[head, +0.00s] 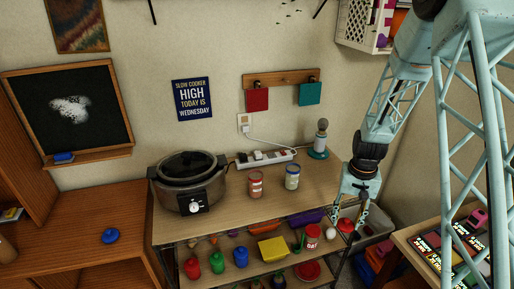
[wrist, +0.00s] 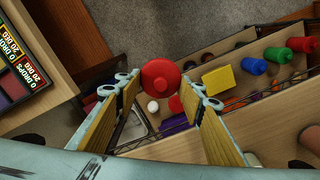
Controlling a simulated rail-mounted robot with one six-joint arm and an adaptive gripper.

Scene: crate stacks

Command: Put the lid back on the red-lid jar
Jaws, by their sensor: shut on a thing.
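A red lid (head: 346,225) with a knob is held between the fingertips of my gripper (head: 349,220). In the wrist view the red lid (wrist: 161,75) shows between the two finger ends of my gripper (wrist: 163,88). The lid is beyond the right end of the counter, apart from the jars. A lidless jar with a red label (head: 256,186) stands upright on the counter right of the slow cooker. A similar jar with a blue label (head: 292,178) stands to its right. The blue lid (head: 110,235) lies on the left desk.
A slow cooker (head: 190,182), power strip (head: 266,157) and lamp (head: 320,140) stand on the counter (head: 225,220). The shelf below holds several bottles, a yellow box (head: 272,249) and a red can (head: 312,236).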

